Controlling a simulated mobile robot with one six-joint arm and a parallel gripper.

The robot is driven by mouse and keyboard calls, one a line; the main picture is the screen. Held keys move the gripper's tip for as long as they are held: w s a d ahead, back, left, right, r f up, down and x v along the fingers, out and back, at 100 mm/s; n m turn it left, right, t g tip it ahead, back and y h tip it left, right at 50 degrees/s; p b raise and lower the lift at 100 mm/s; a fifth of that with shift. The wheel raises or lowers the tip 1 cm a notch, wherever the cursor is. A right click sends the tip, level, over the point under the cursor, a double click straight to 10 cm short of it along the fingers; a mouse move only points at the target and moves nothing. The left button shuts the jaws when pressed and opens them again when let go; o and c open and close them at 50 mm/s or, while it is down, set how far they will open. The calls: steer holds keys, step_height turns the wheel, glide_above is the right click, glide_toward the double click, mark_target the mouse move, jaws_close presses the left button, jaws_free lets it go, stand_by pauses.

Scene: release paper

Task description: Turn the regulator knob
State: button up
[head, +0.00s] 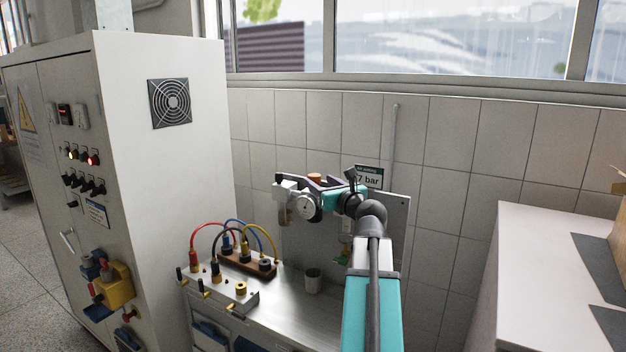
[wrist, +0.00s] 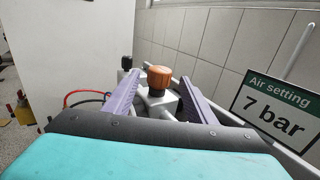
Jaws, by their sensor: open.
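The regulator knob (wrist: 159,78) is orange-brown and ribbed, on top of a grey metal regulator body (wrist: 157,103). In the wrist view it stands between the two purple fingers of my gripper (wrist: 155,88), which are open, with a gap on each side of the knob. In the head view the knob (head: 315,177) shows as a small orange cap just behind my gripper (head: 305,183). A round gauge (head: 305,206) sits below it. My gripper and wrist hide part of the regulator in the head view.
A green and white sign reading "7 bar" (wrist: 272,108) is on the right. A grey control cabinet (head: 170,180) stands at left. A white counter (head: 550,270) is at right.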

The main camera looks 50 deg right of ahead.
mark_target(317, 180)
steer(key=shift+x, duration=2.35)
